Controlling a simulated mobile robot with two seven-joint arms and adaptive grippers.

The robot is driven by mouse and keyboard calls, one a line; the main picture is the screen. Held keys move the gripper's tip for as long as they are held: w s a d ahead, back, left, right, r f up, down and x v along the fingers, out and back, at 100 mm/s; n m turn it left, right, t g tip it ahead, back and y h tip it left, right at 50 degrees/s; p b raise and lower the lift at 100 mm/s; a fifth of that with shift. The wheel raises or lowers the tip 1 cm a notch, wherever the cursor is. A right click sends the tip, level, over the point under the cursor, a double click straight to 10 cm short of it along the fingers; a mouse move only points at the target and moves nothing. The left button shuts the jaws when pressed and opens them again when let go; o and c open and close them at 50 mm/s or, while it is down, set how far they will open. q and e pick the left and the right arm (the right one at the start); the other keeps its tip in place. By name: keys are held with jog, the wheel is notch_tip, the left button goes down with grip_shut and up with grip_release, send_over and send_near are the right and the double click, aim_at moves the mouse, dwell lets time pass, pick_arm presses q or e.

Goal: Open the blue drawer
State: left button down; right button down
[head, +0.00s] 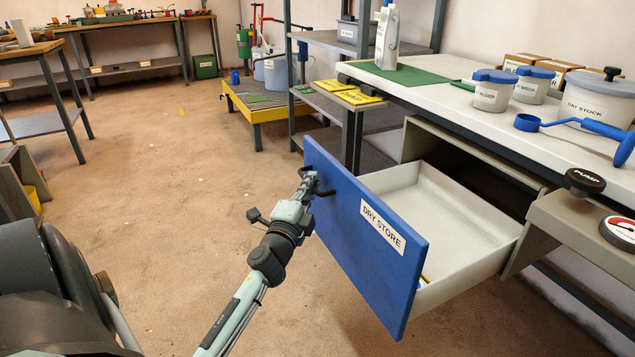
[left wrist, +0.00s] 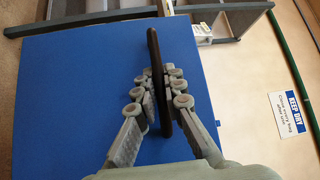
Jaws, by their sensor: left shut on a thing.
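The blue drawer (head: 350,235), labelled "DRY STORE", is pulled well out from under the white-topped bench in the head view. Its pale inside shows, mostly empty, with a small yellow and blue thing partly hidden behind the front panel. My left gripper (head: 312,183) is at the dark handle on the drawer's front. In the left wrist view, the blue front (left wrist: 70,100) fills much of the picture, and the fingers of my left gripper (left wrist: 158,95) are shut around the dark bar handle (left wrist: 153,50). My right gripper is not in view.
The bench top (head: 435,88) holds a white bottle (head: 387,40), tubs (head: 495,92) and a blue scoop (head: 575,128). A shelf with a "PUMP" knob (head: 585,181) and a gauge juts out right of the drawer. A yellow platform (head: 265,118) stands behind.

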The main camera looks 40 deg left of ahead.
pick_arm(q)
jog(key=shift+s+a, duration=0.1)
jog(key=shift+s, duration=0.15)
jog(key=c, duration=1.9)
grip_release()
jog(key=v, duration=0.7)
jog(key=shift+s, duration=0.2)
jog(key=shift+f, duration=0.15)
